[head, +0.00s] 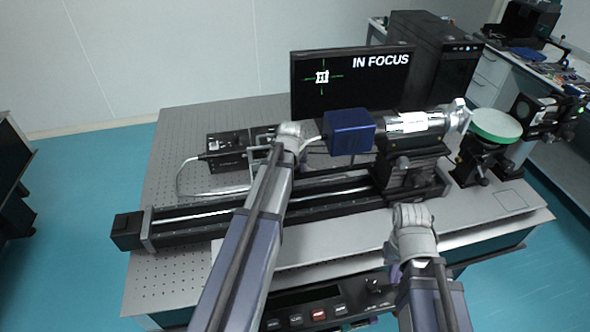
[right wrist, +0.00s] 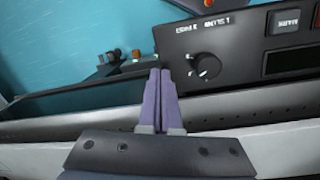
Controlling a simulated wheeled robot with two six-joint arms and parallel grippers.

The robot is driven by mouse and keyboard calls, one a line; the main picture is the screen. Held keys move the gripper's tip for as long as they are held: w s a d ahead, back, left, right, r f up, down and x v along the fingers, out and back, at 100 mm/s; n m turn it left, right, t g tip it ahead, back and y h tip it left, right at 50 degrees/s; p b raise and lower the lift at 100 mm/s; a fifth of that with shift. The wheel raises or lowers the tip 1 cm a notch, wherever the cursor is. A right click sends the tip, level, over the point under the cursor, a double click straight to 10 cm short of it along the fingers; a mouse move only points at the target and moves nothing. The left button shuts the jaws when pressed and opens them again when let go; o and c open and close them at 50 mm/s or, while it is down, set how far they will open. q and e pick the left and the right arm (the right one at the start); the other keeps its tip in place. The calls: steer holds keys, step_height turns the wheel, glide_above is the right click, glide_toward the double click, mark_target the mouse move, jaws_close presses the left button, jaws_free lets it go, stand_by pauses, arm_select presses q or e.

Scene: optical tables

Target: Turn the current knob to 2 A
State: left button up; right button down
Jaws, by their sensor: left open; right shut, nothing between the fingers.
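The black control panel (right wrist: 245,62) fills the upper right of the right wrist view. A round black knob (right wrist: 207,66) with a small light mark stands on its face; the lettering is too blurred to read a setting. My right gripper (right wrist: 161,72) is shut and empty, its purple fingertips just left of the knob, with a small gap in the picture. Whether they touch the panel I cannot tell. In the head view my right gripper (head: 394,274) hangs at the table's front edge, by the panel. My left gripper (head: 257,153) is open, over the table, partly hidden by its arm.
The optical table (head: 180,145) carries a long rail (head: 190,218), a blue box (head: 349,132) and a silver cylinder (head: 420,122). A monitor (head: 340,85) reads "IN FOCUS". The panel has a red button (head: 318,314). The table's left end has bare space.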

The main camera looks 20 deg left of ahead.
arm_select(q)
jaws_close()
stand_by(0.3)
steer(key=shift+a+m+h, duration=0.1)
steer(key=shift+m+h, duration=0.5)
steer(key=shift+m, duration=0.9)
jaws_free()
steer(key=shift+r, duration=0.1)
arm_select(e)
steer(key=shift+r, duration=0.1)
